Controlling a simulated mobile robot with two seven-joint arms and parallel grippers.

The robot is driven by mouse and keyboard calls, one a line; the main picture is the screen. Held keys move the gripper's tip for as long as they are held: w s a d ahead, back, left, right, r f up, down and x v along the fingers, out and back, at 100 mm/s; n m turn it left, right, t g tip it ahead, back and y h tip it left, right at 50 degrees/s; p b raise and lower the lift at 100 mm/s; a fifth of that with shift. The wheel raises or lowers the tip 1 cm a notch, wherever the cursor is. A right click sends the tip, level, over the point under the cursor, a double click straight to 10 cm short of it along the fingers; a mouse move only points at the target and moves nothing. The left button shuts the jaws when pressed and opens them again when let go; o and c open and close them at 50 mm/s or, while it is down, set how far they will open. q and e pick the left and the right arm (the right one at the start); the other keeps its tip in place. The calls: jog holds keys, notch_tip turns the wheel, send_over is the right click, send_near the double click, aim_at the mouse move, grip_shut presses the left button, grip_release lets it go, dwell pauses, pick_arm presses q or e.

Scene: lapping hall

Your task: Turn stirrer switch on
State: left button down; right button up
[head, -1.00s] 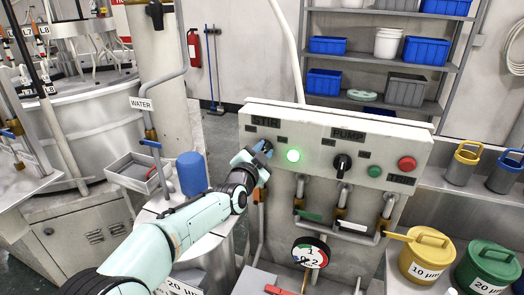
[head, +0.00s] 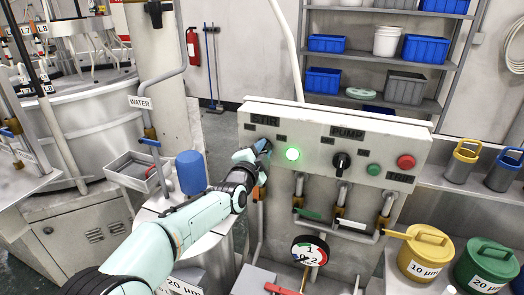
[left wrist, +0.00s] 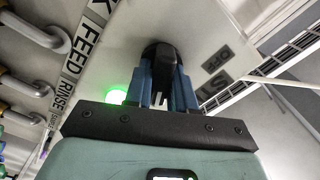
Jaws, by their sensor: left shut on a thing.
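The stirrer switch (left wrist: 158,54) is a black rotary knob on the grey panel, under the label STIR. In the left wrist view my left gripper (left wrist: 163,88) has its blue fingers on both sides of the knob and is shut on it. In the head view my left gripper (head: 262,147) reaches the panel's left end and hides most of the knob. The green lamp (head: 292,154) just right of it is lit; it also glows in the left wrist view (left wrist: 117,97). My right gripper is in neither view.
The panel (head: 300,120) also carries a black pump switch (head: 341,161), a green button (head: 374,170) and a red button (head: 406,162). Valves and a gauge (head: 309,252) sit below. A blue container (head: 191,172) stands left of my forearm. Yellow and green pots stand at right.

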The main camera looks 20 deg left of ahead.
pick_arm(q)
jog(key=c, duration=1)
grip_release()
jog(key=shift+c, duration=0.2)
jog(key=shift+s, duration=0.1)
jog(key=s, duration=1.3)
jog(key=shift+d, duration=0.4)
jog(key=shift+s, duration=0.1)
